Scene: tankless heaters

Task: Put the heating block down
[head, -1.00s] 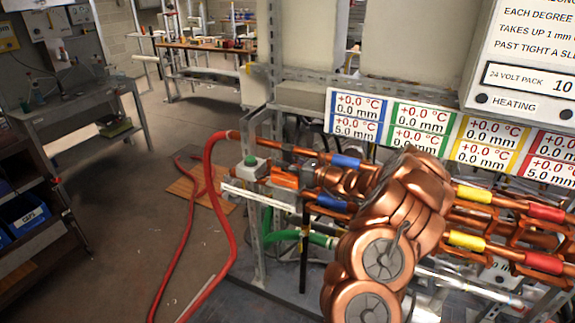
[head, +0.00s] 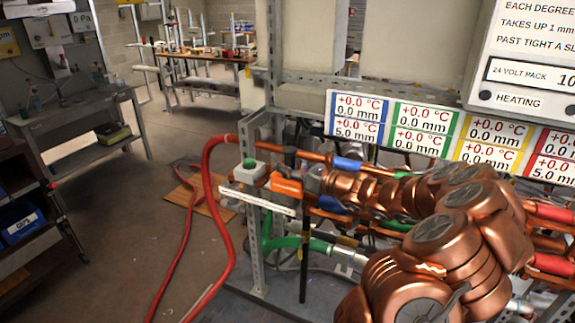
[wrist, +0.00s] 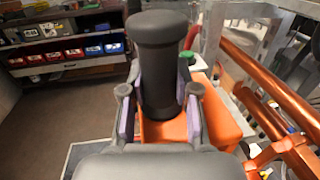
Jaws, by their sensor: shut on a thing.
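The heating block is orange with a black spool-shaped handle. In the wrist view the block (wrist: 165,132) lies under the handle (wrist: 160,75). My gripper (wrist: 158,105) is shut on the handle, with a purple-padded finger on each side. In the head view the block (head: 287,186) shows as a small orange piece by the left end of the copper pipes, just left of my gripper (head: 313,180). My copper-coloured arm covers much of the pipes. I cannot tell whether the block touches a pipe.
Copper pipes with coloured bands (head: 347,164) run right from a metal frame (head: 256,240). A grey box with a green button (head: 249,172) sits at their left end. A red hose (head: 212,240) hangs to the floor. Display panels (head: 355,118) are above.

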